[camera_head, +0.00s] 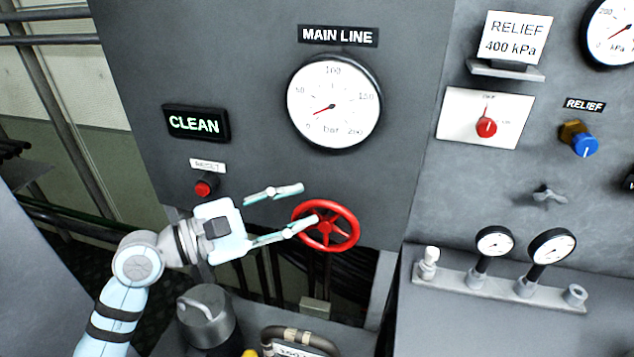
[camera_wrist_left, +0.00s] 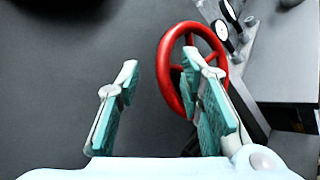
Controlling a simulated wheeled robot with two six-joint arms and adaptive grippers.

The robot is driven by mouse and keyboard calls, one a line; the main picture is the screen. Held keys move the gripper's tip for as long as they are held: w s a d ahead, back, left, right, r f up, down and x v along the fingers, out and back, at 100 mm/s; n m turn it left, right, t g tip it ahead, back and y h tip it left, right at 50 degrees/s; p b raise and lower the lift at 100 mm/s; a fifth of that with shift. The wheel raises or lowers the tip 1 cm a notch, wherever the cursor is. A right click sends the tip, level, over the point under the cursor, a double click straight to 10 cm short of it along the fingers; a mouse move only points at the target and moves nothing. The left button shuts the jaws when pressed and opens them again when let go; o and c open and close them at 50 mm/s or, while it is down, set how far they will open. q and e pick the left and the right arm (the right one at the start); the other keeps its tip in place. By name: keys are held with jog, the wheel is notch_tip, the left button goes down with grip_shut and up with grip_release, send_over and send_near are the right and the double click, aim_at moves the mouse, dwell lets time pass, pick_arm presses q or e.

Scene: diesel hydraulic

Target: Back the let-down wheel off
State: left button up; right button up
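The red let-down wheel (camera_head: 343,243) is a spoked handwheel at the lower edge of the grey panel, below the main line gauge. My left gripper (camera_head: 297,203) is open, with its two fingers spread apart and nothing between them. One finger overlaps the left part of the wheel in the head view; the other is above and left of it. In the left wrist view the wheel (camera_wrist_left: 163,68) is behind the right finger, and the left finger is clear of it. I cannot tell whether the finger touches the wheel. My right gripper is not in view.
A lit CLEAN sign (camera_head: 196,123) and a red reset button (camera_head: 204,188) are at left. Right are a red-knobbed switch (camera_head: 486,127), a blue relief knob (camera_head: 584,146) and a manifold with small gauges (camera_head: 505,288). A grey canister (camera_head: 207,315) stands below.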

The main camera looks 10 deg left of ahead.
aim_at(295, 219)
pick_arm(q)
jog(key=shift+s+d+r, duration=0.1)
jog(key=shift+s+d, duration=0.1)
jog(key=shift+d, duration=0.15)
jog(key=shift+c, duration=0.3)
jog(key=c, duration=0.7)
jog(key=shift+s, duration=0.1)
grip_shut()
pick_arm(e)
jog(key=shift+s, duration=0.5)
pick_arm(q)
jog(key=shift+b, duration=0.5)
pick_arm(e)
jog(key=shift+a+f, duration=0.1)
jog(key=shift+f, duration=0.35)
